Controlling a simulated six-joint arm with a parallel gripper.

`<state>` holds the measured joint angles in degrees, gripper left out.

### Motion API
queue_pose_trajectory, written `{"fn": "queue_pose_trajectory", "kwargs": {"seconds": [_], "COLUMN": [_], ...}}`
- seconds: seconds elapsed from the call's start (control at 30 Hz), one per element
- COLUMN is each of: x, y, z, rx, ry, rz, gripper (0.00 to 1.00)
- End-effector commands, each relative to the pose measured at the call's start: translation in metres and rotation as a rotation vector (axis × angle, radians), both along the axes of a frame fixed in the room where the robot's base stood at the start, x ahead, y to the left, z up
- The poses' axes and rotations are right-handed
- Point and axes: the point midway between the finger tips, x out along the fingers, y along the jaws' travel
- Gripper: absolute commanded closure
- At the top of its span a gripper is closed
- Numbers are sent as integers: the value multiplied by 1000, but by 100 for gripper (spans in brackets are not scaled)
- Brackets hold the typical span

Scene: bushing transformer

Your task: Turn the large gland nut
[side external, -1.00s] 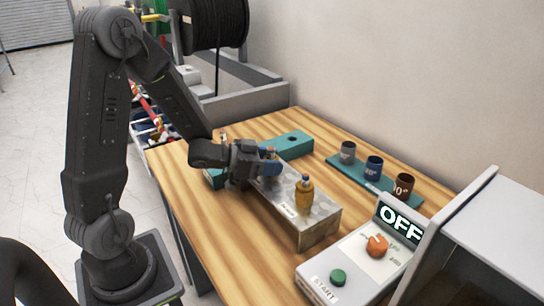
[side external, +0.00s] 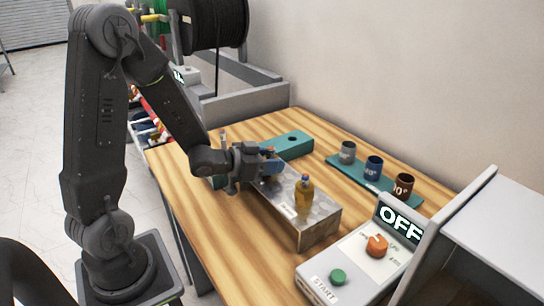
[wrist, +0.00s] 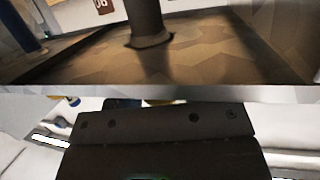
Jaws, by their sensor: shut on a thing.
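A grey metal block (side external: 318,228) lies on the wooden bench. An amber bushing with a blue top (side external: 304,195) stands upright near its front end. My gripper (side external: 270,166) is at the block's far end, shut around a part there. In the wrist view my gripper's dark body fills the bottom, and a dark upright cylinder (wrist: 145,20) stands on the block's mottled top.
A teal block with a hole (side external: 292,144) lies behind my gripper. A teal rack (side external: 372,181) holds grey, blue and brown cups at the right. A control box (side external: 350,262) with green button, orange knob and OFF display stands at the front right. Bare wood lies between block and rack.

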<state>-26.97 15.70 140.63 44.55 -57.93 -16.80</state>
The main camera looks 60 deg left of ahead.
Motion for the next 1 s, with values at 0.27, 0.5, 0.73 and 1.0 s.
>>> {"fn": "queue_pose_trajectory", "kwargs": {"seconds": [0.27, 0.5, 0.73, 1.0], "x": [-2, -3, -2, -1], "y": [-1, 0, 0, 0], "z": [-3, -4, -3, -2], "rx": [-4, -1, -1, -1], "ry": [11, 13, 13, 7], "rz": [142, 194, 193, 190], "gripper": [80, 79, 46, 20]}}
